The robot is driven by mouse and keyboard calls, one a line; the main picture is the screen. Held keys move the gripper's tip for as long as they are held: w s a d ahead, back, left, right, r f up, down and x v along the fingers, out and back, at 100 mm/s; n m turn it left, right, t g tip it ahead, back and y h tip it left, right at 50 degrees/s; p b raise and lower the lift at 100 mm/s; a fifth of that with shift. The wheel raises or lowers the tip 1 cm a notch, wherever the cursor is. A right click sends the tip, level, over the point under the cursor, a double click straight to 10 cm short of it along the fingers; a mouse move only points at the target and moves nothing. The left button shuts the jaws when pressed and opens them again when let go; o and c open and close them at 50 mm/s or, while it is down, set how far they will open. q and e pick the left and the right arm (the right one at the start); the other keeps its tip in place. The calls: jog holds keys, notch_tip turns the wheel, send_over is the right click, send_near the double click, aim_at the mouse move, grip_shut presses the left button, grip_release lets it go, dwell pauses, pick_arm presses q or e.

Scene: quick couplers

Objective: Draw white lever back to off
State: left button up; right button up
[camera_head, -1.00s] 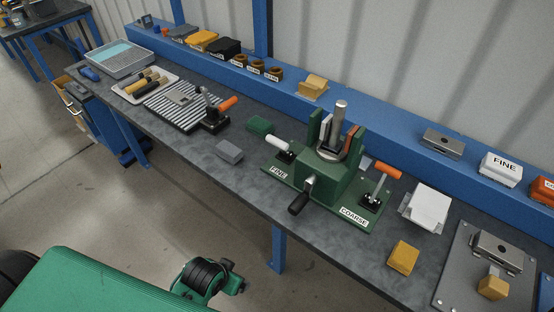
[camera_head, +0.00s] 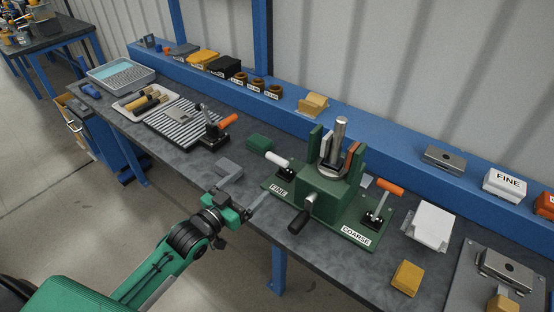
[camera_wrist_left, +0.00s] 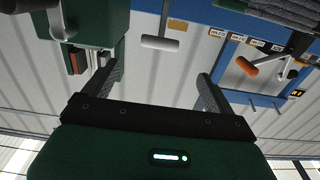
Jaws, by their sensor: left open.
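The white lever (camera_head: 279,161) sticks out on the FINE side of the green fixture (camera_head: 330,190), its white grip pointing up and left from a black base. It also shows in the left wrist view (camera_wrist_left: 160,42), beyond and between the fingers. My left gripper (camera_head: 246,193) is open and empty, at the bench's front edge, in front of and to the left of the fixture. The lever is apart from both fingers. In the left wrist view the open fingers (camera_wrist_left: 156,88) have nothing between them. My right gripper is not in view.
A black crank handle (camera_head: 299,221) juts from the fixture's front. An orange lever (camera_head: 377,188) stands on the COARSE side. A striped plate (camera_head: 178,127) lies to the left.

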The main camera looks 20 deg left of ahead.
aim_at(274, 161)
pick_arm(q)
jog(key=p+x, duration=0.3)
jog(key=x, duration=0.9)
jog(key=shift+w+d, duration=0.1)
jog(key=shift+w, duration=0.3)
jog(key=shift+w+d, duration=0.2)
jog(key=shift+w, duration=0.25)
